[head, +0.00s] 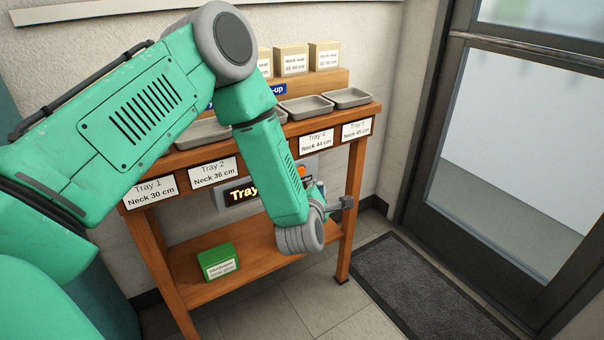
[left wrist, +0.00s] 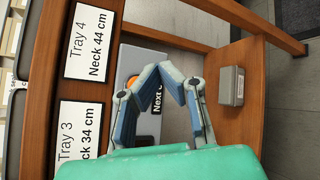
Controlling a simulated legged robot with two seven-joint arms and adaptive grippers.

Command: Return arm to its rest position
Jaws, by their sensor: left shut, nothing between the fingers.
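My left arm (head: 140,120) comes in from the left of the head view and reaches in front of the wooden bench. Its forearm hangs down past the bench's front edge. My left gripper (head: 345,203) shows small and partly hidden beyond the wrist, near the right front leg. In the left wrist view the gripper (left wrist: 163,73) has its two blue-grey fingers angled together at the tips, shut with nothing between them. It is in front of a grey panel with a dark display (left wrist: 157,100), apart or touching I cannot tell. My right gripper is not in view.
The bench top (head: 375,108) holds shallow grey trays (head: 351,97) above labelled cards, with small boxes (head: 324,56) behind. A green box (head: 218,262) sits on the lower shelf. A grey box (left wrist: 231,86) shows in the wrist view. A dark mat (head: 420,290) and glass door stand right.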

